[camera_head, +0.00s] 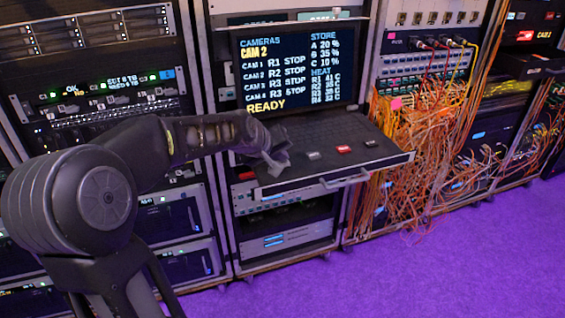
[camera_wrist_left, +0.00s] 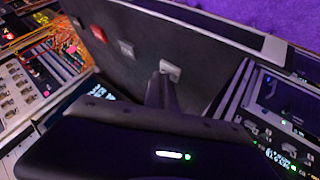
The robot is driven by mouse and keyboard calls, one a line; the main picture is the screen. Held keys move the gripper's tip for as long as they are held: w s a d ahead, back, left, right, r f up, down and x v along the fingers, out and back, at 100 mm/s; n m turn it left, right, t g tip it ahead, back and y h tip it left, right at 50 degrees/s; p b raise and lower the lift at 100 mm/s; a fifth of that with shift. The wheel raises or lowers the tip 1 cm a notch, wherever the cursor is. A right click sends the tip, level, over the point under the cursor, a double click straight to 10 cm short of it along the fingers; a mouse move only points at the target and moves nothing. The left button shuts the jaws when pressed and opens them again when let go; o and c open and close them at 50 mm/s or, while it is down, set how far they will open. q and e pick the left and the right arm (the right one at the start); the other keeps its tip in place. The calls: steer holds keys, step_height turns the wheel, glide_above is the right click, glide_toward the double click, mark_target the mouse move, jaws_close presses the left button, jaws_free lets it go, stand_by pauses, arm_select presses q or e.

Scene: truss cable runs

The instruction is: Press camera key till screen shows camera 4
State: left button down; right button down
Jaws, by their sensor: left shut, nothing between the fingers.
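The screen (camera_head: 298,68) reads "CAMERAS" with "CAM 2" in yellow under it, and "READY" at the bottom. Below it a dark pull-out shelf (camera_head: 385,160) carries a row of keys. My left gripper (camera_head: 276,158) is shut and empty over the left part of the shelf. In the left wrist view its fingertips (camera_wrist_left: 163,82) are at a pale key (camera_wrist_left: 170,70); I cannot tell whether they touch it. The gripper hides this key in the head view. Another pale key (camera_head: 314,155) and a red key (camera_head: 343,149) lie to its right. Key labels are unreadable. My right gripper is not in view.
The shelf has a handle (camera_head: 345,179) along its front edge. Racks stand on both sides. A thick tangle of orange cables (camera_head: 425,140) hangs from the rack at the right. The purple floor (camera_head: 430,270) in front is clear.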

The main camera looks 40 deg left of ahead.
arm_select(q)
steer(key=shift+f, duration=0.1)
stand_by(0.3)
steer(key=shift+r+p, duration=0.6)
steer(key=shift+r, duration=0.25)
steer(key=shift+r+p, duration=1.95)
steer(key=shift+r, duration=0.6)
steer(key=shift+f, duration=0.1)
stand_by(1.7)
